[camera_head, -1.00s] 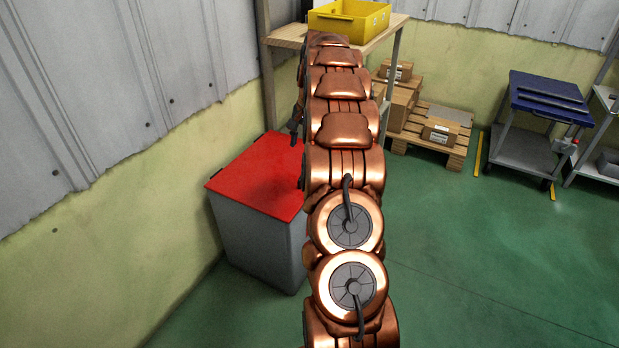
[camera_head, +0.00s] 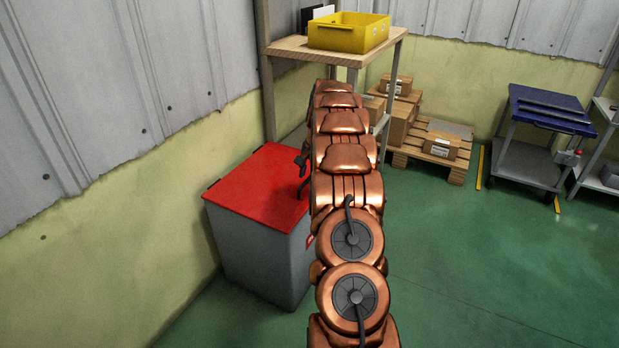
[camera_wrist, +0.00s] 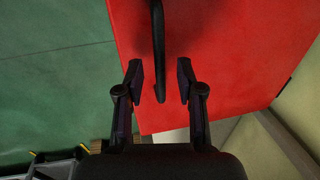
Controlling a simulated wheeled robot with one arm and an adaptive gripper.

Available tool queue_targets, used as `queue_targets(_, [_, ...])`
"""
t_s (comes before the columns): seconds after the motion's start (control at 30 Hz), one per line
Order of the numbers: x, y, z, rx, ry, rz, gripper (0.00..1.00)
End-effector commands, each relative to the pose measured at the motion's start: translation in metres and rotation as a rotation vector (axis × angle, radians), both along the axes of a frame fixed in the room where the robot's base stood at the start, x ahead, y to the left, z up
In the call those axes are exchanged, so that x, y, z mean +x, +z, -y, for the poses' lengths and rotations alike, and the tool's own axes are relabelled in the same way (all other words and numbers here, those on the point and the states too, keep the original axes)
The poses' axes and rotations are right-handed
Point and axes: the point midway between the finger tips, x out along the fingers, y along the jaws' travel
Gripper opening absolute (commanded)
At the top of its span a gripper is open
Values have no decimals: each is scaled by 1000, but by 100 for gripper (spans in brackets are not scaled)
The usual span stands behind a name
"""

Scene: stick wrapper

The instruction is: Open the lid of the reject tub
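The reject tub (camera_head: 262,255) is a grey box at the left against the wall, with a flat red lid (camera_head: 255,190) lying shut on it. The lid fills much of the wrist view (camera_wrist: 225,60). A thin black handle (camera_wrist: 158,45) comes down from the top of the wrist view, in front of the lid. My gripper (camera_wrist: 160,80) is open, one finger on each side of the handle's lower end, with a gap on both sides. In the head view my arm hides the lid's right part, and only small dark parts show beside it.
A wooden-topped shelf (camera_head: 286,48) with a yellow crate (camera_head: 350,35) stands behind the tub. Cardboard boxes on a pallet (camera_head: 425,155) and a blue-topped cart (camera_head: 540,105) are farther right. The green floor right of my arm is clear.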

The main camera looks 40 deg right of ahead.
Motion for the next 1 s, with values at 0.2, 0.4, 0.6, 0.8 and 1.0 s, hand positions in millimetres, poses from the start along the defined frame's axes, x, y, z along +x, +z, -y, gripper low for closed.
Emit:
queue_targets(0.2, [1, -4, 0, 0, 0, 1, 37])
queue_targets(0.4, [1, -4, 0, 1, 0, 0, 26])
queue_targets(0.6, [1, -5, -1, 1, 0, 0, 5])
queue_targets(0.8, [1, -5, -1, 1, 0, 0, 0])
queue_targets(1.0, [1, -5, -1, 1, 0, 0, 0])
